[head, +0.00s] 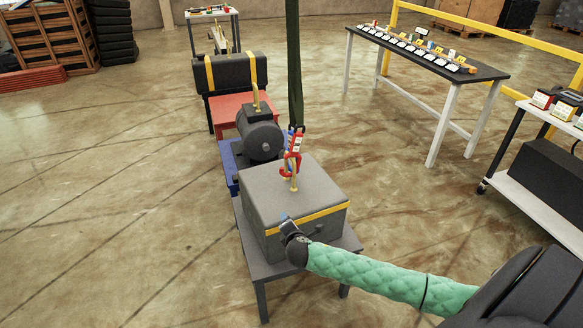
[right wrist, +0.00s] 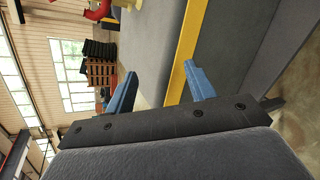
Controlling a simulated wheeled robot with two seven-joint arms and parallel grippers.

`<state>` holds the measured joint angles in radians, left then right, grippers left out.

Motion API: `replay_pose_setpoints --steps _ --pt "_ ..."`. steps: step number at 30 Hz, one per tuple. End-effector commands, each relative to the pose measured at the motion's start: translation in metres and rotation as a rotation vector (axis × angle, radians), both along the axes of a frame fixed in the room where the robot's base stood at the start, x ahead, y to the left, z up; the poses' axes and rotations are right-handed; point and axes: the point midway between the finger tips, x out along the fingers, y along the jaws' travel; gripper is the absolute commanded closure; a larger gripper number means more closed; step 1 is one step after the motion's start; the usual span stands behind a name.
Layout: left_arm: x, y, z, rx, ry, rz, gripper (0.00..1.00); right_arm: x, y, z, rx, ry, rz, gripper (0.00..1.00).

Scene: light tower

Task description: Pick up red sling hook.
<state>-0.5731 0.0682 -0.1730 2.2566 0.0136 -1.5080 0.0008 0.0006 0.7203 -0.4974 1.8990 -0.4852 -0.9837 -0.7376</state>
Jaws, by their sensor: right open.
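The red sling hook (head: 292,158) hangs at the lower end of a dark green sling (head: 294,60), just above the grey box (head: 270,190) with a yellow band. It meets a tan lifting eye (head: 294,178) on the box top; whether it is latched there I cannot tell. In the right wrist view, red parts of the hook (right wrist: 98,12) show at the top edge. My right gripper (head: 286,218) is at the box's near edge, below the hook and apart from it. My left gripper is not in view.
The box stands on a grey table (head: 258,262). Behind it are a dark motor (head: 261,136) on a blue stand and a black block (head: 229,73) with yellow straps. A long table (head: 425,55) with small items and a white cart (head: 530,195) stand right.

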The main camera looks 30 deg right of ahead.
Motion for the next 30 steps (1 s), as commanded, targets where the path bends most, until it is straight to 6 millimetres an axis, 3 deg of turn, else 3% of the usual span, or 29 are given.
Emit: replay_pose_setpoints --steps 1,6,12,18,30 --pt "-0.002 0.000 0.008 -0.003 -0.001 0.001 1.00 0.013 -0.010 0.020 -0.085 -0.027 0.036 0.45" --pt "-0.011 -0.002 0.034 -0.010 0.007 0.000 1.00 0.049 -0.044 0.083 -0.399 -0.091 0.148 0.45" --pt "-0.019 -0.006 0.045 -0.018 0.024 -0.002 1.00 0.082 -0.088 0.136 -0.731 -0.120 0.234 0.45" --pt "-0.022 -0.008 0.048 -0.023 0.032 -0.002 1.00 0.094 -0.110 0.160 -0.884 -0.122 0.266 0.45" --pt "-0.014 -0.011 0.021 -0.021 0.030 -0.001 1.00 0.123 -0.119 0.164 -0.899 -0.123 0.269 0.45"
